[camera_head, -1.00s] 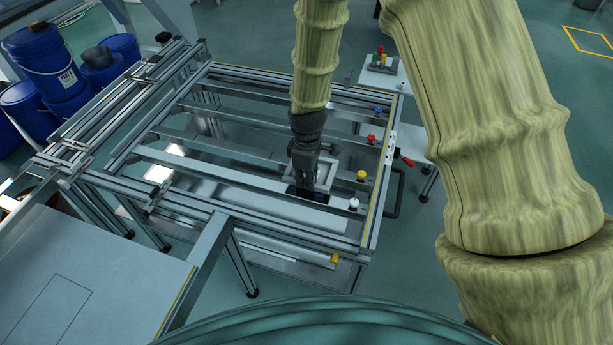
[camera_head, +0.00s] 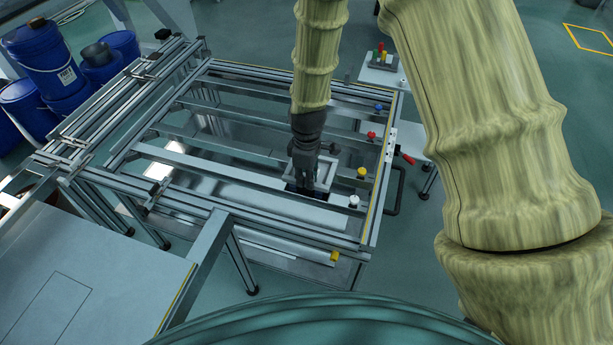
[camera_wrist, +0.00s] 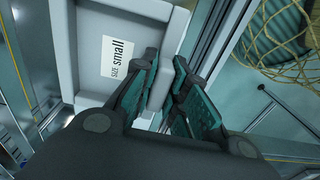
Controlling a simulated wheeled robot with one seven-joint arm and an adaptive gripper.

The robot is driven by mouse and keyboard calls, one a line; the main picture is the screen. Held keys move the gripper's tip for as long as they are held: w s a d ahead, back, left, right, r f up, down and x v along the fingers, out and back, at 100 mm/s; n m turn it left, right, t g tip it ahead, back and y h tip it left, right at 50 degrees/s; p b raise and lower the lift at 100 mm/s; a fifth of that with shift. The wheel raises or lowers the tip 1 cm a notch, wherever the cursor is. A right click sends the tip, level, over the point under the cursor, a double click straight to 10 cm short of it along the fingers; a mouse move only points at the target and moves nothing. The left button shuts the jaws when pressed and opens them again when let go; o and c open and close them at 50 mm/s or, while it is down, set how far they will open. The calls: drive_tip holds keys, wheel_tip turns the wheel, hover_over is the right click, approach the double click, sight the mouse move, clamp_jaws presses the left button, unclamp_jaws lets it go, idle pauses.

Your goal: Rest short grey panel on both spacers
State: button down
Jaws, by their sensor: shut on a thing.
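The short grey panel (camera_head: 325,174) is a small light-grey piece with a raised rim, seen over the near right part of the aluminium frame. In the wrist view the panel (camera_wrist: 146,22) carries a white label reading "SIZE small". My gripper (camera_head: 303,186) is shut on one edge of the panel, with the rim between its dark teal finger pads (camera_wrist: 168,92). My gripper and wrist hide part of the panel in the head view. I cannot make out the two spacers for certain, nor whether the panel touches anything below.
The frame's right rail (camera_head: 380,190) carries blue, red, yellow and white knobs (camera_head: 353,201). Several crossbars (camera_head: 205,169) span the frame, with open gaps between them. Blue buckets (camera_head: 58,75) stand at the far left. A small side table (camera_head: 384,75) stands beyond the frame.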

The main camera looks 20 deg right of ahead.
drive_tip(key=shift+f, duration=0.15)
drive_tip(key=c, duration=1.3)
unclamp_jaws()
drive_tip(key=shift+c, duration=0.2)
wheel_tip(320, 180, up, 12)
drive_tip(key=shift+w, duration=0.1)
